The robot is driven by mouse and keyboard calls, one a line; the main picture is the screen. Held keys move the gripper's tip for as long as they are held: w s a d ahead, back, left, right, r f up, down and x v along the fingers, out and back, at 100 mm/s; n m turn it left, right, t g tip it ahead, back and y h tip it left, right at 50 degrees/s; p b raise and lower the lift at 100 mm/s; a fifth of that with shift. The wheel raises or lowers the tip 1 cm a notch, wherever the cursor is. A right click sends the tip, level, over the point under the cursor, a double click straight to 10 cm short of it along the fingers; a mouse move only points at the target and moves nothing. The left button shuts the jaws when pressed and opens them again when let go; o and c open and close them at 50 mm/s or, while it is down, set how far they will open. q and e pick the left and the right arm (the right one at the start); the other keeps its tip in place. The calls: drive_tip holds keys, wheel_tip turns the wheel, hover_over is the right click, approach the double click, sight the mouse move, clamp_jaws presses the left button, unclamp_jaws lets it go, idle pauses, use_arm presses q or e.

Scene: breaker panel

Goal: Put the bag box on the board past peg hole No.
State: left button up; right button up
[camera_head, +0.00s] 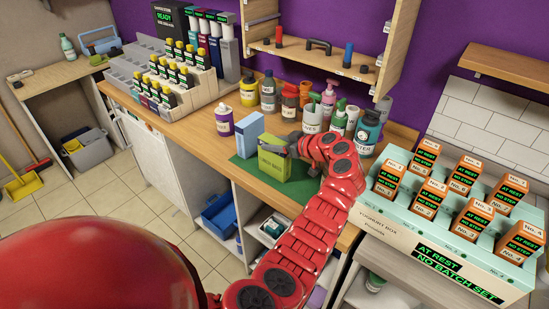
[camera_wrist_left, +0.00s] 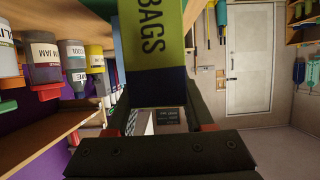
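The bag box (camera_head: 273,164) is yellow-green and stands upright at the green mat (camera_head: 246,170) on the wooden counter. In the left wrist view the bag box (camera_wrist_left: 152,40) reads "BAGS" and sits between the two dark fingers, with no clear gap on either side. My left gripper (camera_head: 292,145) is at the right upper end of the box and looks shut on it. Whether the box base touches the mat is hard to tell. No numbered peg hole can be made out; a wooden shelf board (camera_head: 312,56) with small pegs hangs on the purple wall. My right gripper does not show.
A light-blue box (camera_head: 250,134) stands just behind the bag box. Several bottles and jars crowd the counter behind, including a purple one (camera_head: 224,120). A mint yoghurt box (camera_head: 390,232) with numbered orange cartons stands at right. A stepped bottle rack (camera_head: 172,75) is at left.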

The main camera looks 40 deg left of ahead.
use_arm(q)
clamp_jaws()
drive_tip(key=shift+r, duration=0.1)
